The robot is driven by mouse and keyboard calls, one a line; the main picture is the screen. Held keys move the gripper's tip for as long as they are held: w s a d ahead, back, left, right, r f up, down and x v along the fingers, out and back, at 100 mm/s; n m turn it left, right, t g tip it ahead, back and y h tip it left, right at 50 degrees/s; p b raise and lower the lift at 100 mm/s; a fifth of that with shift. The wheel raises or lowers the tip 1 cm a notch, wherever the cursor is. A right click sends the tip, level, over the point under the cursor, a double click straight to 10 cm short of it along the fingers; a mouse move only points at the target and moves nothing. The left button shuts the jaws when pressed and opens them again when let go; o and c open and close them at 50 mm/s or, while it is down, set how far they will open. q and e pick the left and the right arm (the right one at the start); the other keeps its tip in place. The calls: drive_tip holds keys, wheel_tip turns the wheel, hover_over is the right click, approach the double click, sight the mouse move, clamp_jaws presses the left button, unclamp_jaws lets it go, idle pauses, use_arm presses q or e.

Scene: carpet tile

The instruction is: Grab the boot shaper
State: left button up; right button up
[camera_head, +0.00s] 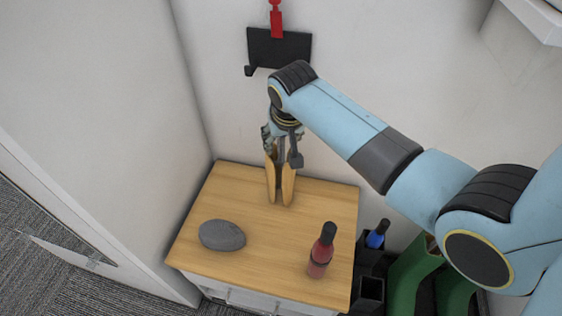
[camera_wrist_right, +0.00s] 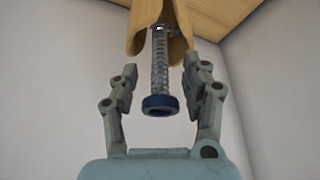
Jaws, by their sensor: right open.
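The boot shaper (camera_head: 288,186) stands upright near the back of the wooden cabinet top (camera_head: 240,192). It has two light wooden halves. In the right wrist view the wooden boot shaper (camera_wrist_right: 150,28) shows at the top, with a metal spring and a dark blue round end piece (camera_wrist_right: 160,105) pointing toward my palm. My right gripper (camera_head: 282,150) is above the shaper, coming down over its upper end. In the wrist view my right gripper (camera_wrist_right: 160,72) is open, one finger on each side of the spring, with gaps on both sides. My left gripper is not in view.
A grey stone-like oval (camera_head: 222,235) lies at the front left of the top, and a red bottle with a black cap (camera_head: 322,250) stands at the front right. A black wall hook plate (camera_head: 278,48) hangs behind. A blue-topped bottle (camera_head: 377,233) and green holders (camera_head: 414,270) stand right of the cabinet.

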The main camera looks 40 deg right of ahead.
drive_tip(key=shift+x, duration=0.75)
clamp_jaws()
drive_tip(key=shift+r, duration=0.1)
